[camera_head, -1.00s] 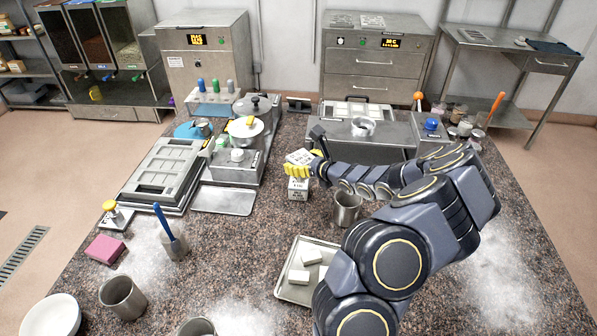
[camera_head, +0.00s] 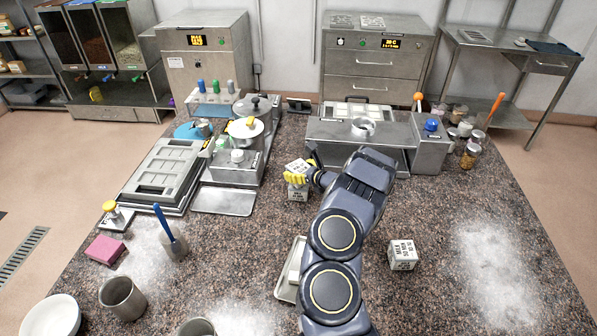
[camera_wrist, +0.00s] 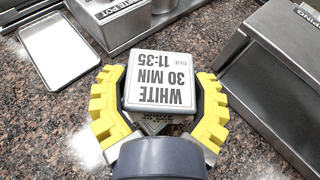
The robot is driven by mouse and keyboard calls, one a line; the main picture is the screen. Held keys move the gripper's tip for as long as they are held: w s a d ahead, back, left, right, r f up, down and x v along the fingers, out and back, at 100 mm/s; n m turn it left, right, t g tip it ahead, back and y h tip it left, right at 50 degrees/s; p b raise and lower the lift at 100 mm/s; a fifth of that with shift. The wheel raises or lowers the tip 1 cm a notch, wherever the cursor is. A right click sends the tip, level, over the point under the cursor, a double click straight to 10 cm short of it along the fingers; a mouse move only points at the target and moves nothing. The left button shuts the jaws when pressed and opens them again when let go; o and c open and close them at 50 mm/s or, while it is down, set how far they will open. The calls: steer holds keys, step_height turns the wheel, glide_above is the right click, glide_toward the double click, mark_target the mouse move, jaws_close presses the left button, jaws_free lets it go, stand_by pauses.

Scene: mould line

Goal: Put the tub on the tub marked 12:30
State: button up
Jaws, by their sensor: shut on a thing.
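My gripper (camera_wrist: 160,108) has its yellow fingers shut around a pale tub (camera_wrist: 160,82) whose lid reads WHITE, 30 MIN, DUE 11:35. In the head view the held tub (camera_head: 297,165) is above another pale tub (camera_head: 298,195) standing on the counter; I cannot tell whether they touch. The lower tub's label is too small to read. In the wrist view it is mostly hidden under the held one. A third labelled tub (camera_head: 403,256) stands alone at right; its time is not clear. I cannot make out 12:30 on any tub.
A steel machine (camera_head: 350,133) stands behind and right of the gripper. A hotplate unit with a pot (camera_head: 246,130) and a bare steel tray (camera_head: 223,200) lie to the left. A tray (camera_head: 283,287) is partly hidden by my arm. The counter at right is mostly clear.

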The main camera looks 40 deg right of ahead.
steer(key=shift+f, duration=0.35)
steer(key=shift+f, duration=0.15)
steer(key=o, duration=1.2)
